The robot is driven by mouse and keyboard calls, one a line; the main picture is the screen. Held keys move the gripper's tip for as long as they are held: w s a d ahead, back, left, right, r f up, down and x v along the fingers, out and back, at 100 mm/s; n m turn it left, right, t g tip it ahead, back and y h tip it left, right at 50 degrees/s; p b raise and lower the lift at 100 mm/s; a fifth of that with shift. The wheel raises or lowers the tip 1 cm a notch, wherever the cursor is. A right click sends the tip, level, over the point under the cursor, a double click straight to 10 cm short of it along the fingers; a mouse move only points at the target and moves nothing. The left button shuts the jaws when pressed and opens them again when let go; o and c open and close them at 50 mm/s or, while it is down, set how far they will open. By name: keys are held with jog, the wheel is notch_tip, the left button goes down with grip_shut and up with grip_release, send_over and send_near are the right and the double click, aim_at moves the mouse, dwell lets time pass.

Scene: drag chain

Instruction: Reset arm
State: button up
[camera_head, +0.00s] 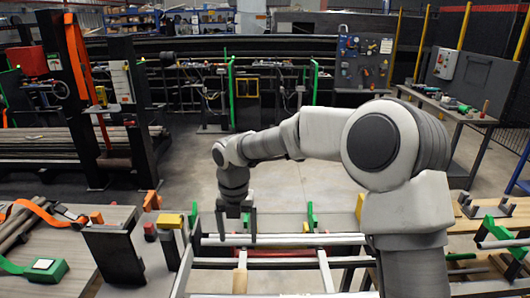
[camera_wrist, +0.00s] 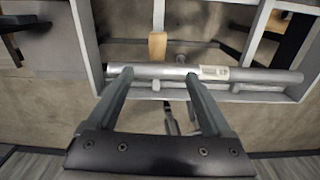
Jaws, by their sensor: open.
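My gripper (camera_head: 238,236) points straight down over the left part of the bench frame in the head view, its two fingers apart. In the wrist view my gripper (camera_wrist: 158,78) is open, and nothing is held between its fingers. A silver tube (camera_wrist: 245,74) with a pale label lies across the frame just past the fingertips. It runs sideways across both fingers; whether they touch it I cannot tell. My arm reaches in from the right of the head view, bent at the elbow.
A grey metal frame (camera_wrist: 85,40) and a wooden handle (camera_wrist: 157,45) lie near the fingertips. Green uprights (camera_head: 310,216) and a yellow block (camera_head: 169,221) stand along the bench. A green-black tool (camera_head: 40,268) lies at left. The floor (camera_head: 285,190) beyond is clear.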

jog(key=s+d+r+m+t+h, duration=0.1)
jog(key=s+d+r+m, duration=0.45)
jog(key=d+m, duration=0.3)
jog(key=s+d+r+m+t, duration=0.2)
jog(key=s+d+r+m, duration=0.2)
jog(key=d+r+m, duration=0.4)
jog(key=s+d+m+t, duration=0.1)
jog(key=s+d+m, duration=0.2)
jog(key=s+m, duration=0.4)
jog(key=s+d+m+t+y, duration=0.1)
jog(key=s+d+m, duration=0.3)
jog(key=s+m, duration=0.3)
jog(key=m, duration=0.5)
jog(key=shift+s+d+r+m, duration=0.15)
jog(key=shift+s+r+m, duration=0.05)
jog(key=shift+r+m, duration=0.15)
jog(key=shift+d, duration=0.1)
